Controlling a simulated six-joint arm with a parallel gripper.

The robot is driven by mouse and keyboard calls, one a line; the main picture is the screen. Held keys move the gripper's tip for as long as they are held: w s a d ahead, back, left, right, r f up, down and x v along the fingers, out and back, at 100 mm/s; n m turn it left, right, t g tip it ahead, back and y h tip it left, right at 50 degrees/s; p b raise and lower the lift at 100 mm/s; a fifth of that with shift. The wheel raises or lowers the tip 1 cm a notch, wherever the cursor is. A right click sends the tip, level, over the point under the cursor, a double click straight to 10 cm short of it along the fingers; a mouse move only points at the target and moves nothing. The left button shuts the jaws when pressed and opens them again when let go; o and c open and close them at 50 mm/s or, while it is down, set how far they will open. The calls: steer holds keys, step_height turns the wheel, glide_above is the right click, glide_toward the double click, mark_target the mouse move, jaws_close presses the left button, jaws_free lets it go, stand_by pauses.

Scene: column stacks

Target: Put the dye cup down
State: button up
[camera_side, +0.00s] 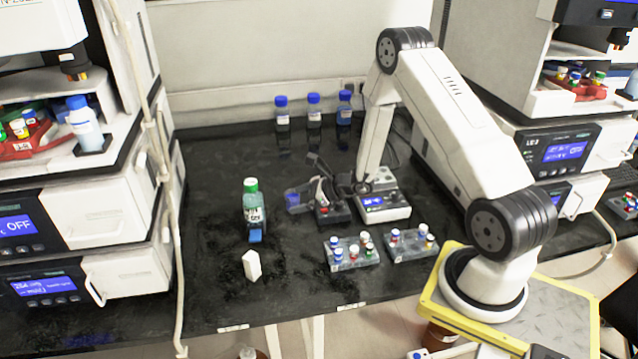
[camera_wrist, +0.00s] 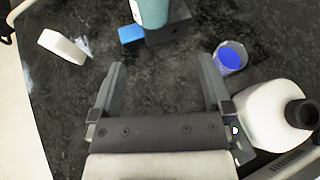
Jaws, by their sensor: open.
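The dye cup (camera_wrist: 230,57) is a small clear cup with blue liquid in it. In the wrist view it stands on the dark bench, just beyond and to the right of my right finger. In the side view the cup (camera_side: 296,201) shows as a clear shape with blue, beside my gripper. My gripper (camera_side: 320,176) is low over the bench. In the wrist view the gripper (camera_wrist: 163,78) has its fingers spread wide, with only bare bench between them. The cup is outside the fingers; I cannot tell whether it touches one.
A green-capped bottle (camera_side: 252,205) and a white block (camera_side: 252,265) stand to the left. A white, black-capped bottle (camera_wrist: 275,113) is close on the right in the wrist view. A device with a screen (camera_side: 385,207) and vial racks (camera_side: 350,262) are to the right.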

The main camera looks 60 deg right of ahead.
steer(key=s+a+r+n+g+y, duration=0.2)
steer(key=s+a+r+n+g, duration=0.15)
steer(key=a+n, duration=0.25)
steer(key=s+a+r+n+g+y, duration=0.1)
steer(key=s+a+r+n+g, duration=0.15)
steer(key=a+n+g, duration=0.35)
steer(key=s+a+r+n+h, duration=0.1)
steer(key=s+r+n+h, duration=0.2)
steer(key=n, duration=0.6)
steer(key=s+a+r+n+h, duration=0.2)
steer(key=s+r+n+h, duration=0.2)
steer(key=s+n, duration=0.4)
steer(key=shift+s+r+n, duration=0.25)
steer(key=shift+r+n, duration=0.1)
steer(key=shift+n, duration=0.55)
steer(key=shift+a+t, duration=0.1)
steer(key=shift+t, duration=0.15)
